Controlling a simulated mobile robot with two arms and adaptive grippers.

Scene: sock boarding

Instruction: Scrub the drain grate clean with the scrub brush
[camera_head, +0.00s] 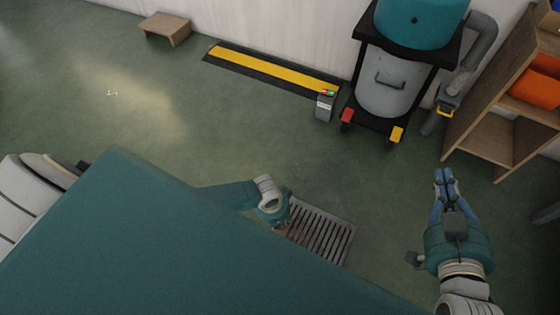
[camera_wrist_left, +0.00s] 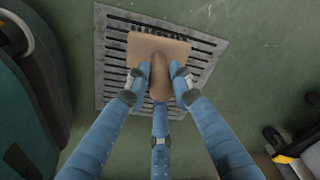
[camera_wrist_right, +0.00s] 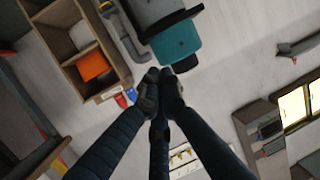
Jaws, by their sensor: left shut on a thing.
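The drain grate (camera_head: 335,235) is a grey slotted metal square set in the green floor. The scrub brush (camera_wrist_left: 172,46) has a tan block and a brown handle. My left gripper (camera_wrist_left: 159,78) is shut on the handle, with the block over the middle of the grate.
A cart (camera_head: 385,122) with a grey bucket (camera_head: 384,90) stands by the wall. A wooden shelf (camera_head: 490,135) with an orange item is at the right. A yellow-black ramp strip (camera_head: 270,70) and a small wooden stool (camera_head: 165,27) lie along the wall. Open floor is at the left.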

